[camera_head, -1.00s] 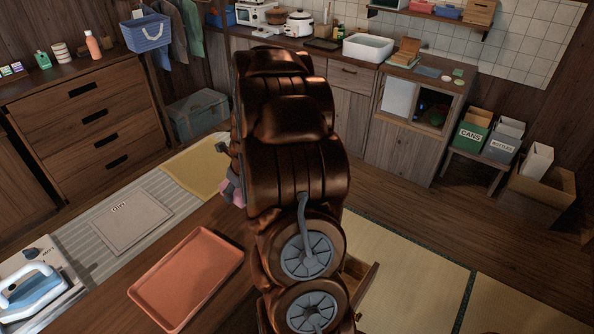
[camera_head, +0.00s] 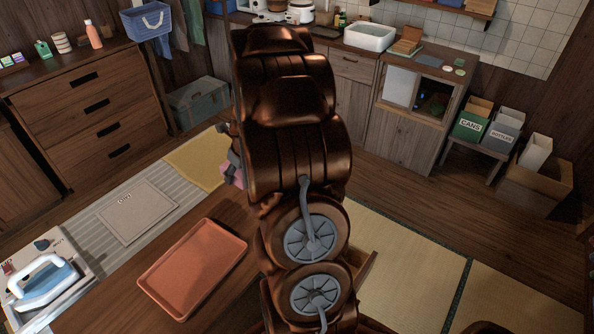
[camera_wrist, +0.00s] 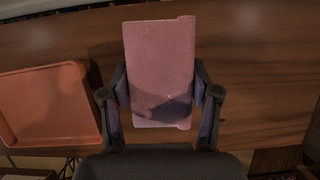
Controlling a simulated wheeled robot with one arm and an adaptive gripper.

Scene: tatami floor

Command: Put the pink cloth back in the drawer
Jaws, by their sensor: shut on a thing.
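The pink cloth (camera_wrist: 158,55) is a flat, textured rectangle between the two fingers of my gripper (camera_wrist: 160,88) in the wrist view. The gripper is shut on its near part, and the cloth is over the dark wooden table (camera_wrist: 245,65). In the head view only a bit of the pink cloth (camera_head: 234,177) shows beside my arm, which hides most of the gripper. A wooden edge, apparently an open drawer (camera_head: 366,266), sticks out right of my arm at the table's side. My arm hides most of it, and its inside cannot be seen.
An orange tray (camera_head: 193,268) lies on the table, left of my arm. An iron (camera_head: 45,283) stands at the far left. A chest (camera_head: 95,112) with shut drawers is at the back left. Bins marked cans (camera_head: 469,126) and bottles stand at the right. Tatami floor (camera_head: 410,270) is clear.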

